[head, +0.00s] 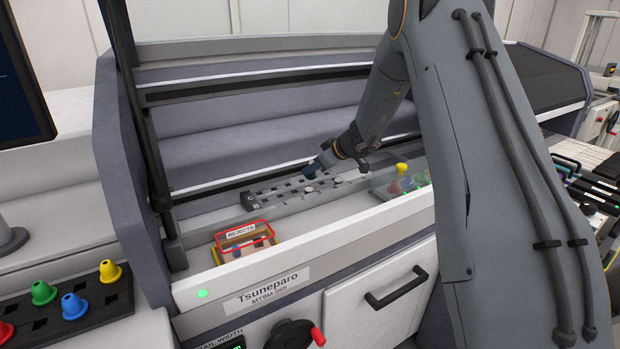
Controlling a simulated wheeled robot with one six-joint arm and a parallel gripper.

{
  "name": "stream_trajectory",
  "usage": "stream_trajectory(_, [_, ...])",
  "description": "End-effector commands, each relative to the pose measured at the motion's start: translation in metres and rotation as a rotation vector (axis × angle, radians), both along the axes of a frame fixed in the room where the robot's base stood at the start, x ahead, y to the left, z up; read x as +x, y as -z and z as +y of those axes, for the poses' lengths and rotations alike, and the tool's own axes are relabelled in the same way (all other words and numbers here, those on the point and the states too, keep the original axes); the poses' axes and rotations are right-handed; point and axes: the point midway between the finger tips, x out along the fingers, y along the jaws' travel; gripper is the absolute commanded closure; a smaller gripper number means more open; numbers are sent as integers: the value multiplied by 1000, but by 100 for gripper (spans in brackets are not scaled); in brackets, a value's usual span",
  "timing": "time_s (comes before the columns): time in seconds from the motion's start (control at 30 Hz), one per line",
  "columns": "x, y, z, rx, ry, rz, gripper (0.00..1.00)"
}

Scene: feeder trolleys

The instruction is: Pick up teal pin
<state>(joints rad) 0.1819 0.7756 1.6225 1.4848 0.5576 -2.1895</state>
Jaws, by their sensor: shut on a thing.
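My gripper (318,176) is at the end of my arm, low over the slotted grey strip inside the machine. It is small in the head view and partly hidden by my wrist. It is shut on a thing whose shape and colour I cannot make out.
A red-rimmed rejects bin (244,233) with small pieces inside sits at the machine's front left. A dark rack (95,309) with yellow, green, blue and red pins stands at lower left. The machine's white front edge (243,278) and raised back wall (250,118) border the work area.

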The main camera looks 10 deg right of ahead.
Motion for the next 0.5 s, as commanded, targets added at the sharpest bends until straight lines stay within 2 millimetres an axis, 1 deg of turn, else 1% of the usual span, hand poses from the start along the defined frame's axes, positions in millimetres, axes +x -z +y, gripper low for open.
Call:
stream_trajectory(0.03, [-2, -11, -2, -3, -1, -5, 100])
stream_trajectory(0.17, [-11, -42, -5, -1, 0, -5, 100])
stream_trajectory(0.3, [-22, -77, -8, -2, 1, -5, 100])
stream_trajectory(0.37, [-40, -70, -14, 0, 2, 1, 100])
stream_trajectory(0.5, [-76, -69, -26, 0, 4, 1, 100])
